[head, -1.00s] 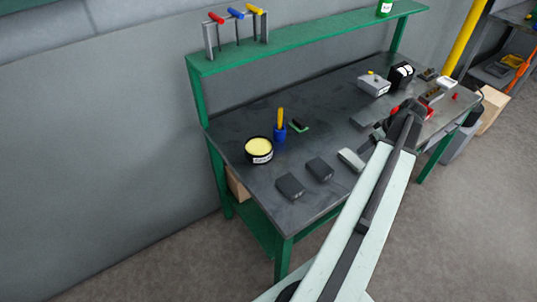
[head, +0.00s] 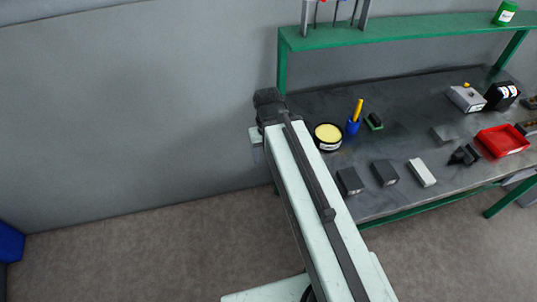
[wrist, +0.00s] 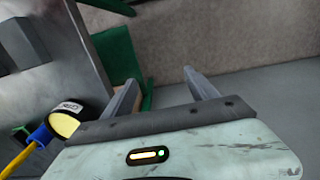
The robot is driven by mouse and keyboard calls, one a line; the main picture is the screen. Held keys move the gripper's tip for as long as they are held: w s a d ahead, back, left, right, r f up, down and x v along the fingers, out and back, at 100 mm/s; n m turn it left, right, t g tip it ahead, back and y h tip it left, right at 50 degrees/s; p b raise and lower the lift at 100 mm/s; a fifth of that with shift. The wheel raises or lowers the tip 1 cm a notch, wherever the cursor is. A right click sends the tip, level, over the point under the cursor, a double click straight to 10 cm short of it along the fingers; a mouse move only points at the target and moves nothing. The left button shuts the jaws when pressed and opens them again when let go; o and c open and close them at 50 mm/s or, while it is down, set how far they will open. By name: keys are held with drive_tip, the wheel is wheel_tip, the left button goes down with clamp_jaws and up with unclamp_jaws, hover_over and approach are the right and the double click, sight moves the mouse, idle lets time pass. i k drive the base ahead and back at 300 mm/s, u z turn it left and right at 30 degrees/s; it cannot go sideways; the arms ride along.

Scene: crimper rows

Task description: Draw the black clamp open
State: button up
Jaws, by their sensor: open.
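A small black object (head: 463,155) with an angular shape lies on the workbench, left of the red tray, in the head view. It may be the black clamp, but it is too small to tell for sure. My gripper shows in the wrist view (wrist: 159,80) with its two fingers apart and nothing between them. It is off the bench's left end, well away from the black object. In the head view my arm hides its fingertips. The wrist view does not show the black object.
Floor left of the bench is clear.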

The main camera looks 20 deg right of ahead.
sight(462, 153)
drive_tip(key=z, duration=2)
drive_tip(key=k, duration=0.5)
drive_tip(key=z, duration=0.05)
drive_tip(key=i, duration=0.45)
